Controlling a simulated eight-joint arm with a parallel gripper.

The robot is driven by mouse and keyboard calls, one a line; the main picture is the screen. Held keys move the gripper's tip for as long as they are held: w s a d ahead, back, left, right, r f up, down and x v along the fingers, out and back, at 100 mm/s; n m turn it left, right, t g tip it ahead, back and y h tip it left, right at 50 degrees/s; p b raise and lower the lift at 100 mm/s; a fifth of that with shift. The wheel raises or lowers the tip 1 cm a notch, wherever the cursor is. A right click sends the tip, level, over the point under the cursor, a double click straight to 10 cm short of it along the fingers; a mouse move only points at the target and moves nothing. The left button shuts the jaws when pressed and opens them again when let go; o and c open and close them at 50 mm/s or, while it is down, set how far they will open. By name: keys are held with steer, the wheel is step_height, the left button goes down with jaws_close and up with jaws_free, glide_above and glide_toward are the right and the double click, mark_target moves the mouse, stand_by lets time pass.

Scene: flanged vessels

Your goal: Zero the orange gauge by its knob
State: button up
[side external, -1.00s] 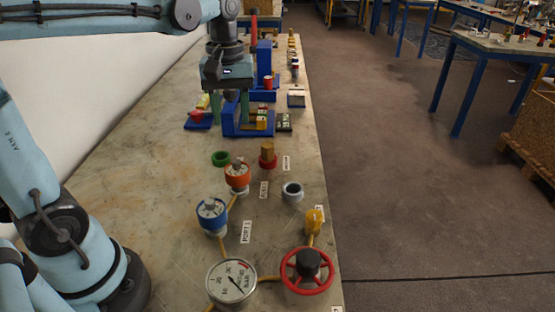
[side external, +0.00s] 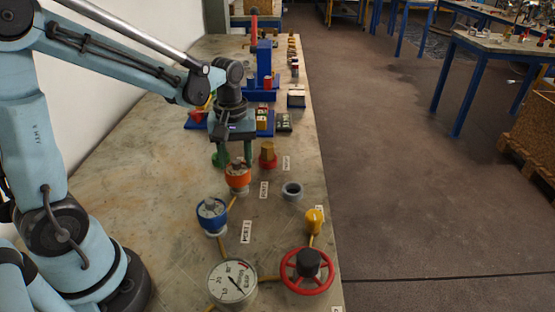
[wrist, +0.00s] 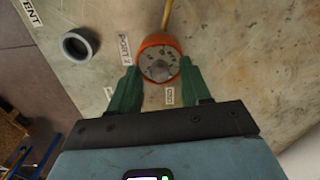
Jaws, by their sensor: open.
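The orange gauge (side external: 238,178) stands on the bench with a grey knob (wrist: 158,70) on its top. In the wrist view the orange body (wrist: 159,44) forms a ring around the knob. My gripper (side external: 234,161) is just above and behind the gauge in the side view, pointing down. In the wrist view my gripper (wrist: 158,78) has its green fingers apart, one on each side of the knob, with nothing held. I cannot tell whether the fingertips are down to the knob's height.
A blue gauge (side external: 211,216) stands in front, a red fitting with a brown top (side external: 267,155) to the right. A grey ring (side external: 292,191), yellow fitting (side external: 314,221), white dial (side external: 232,284) and red handwheel (side external: 307,271) are nearby.

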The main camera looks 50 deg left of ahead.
steer(key=shift+c, duration=0.2)
jaws_close()
stand_by(0.3)
steer(key=m, duration=0.5)
steer(key=shift+m, duration=0.4)
steer(key=m, duration=0.5)
steer(key=shift+m, duration=0.7)
steer(key=shift+o, duration=0.2)
jaws_free()
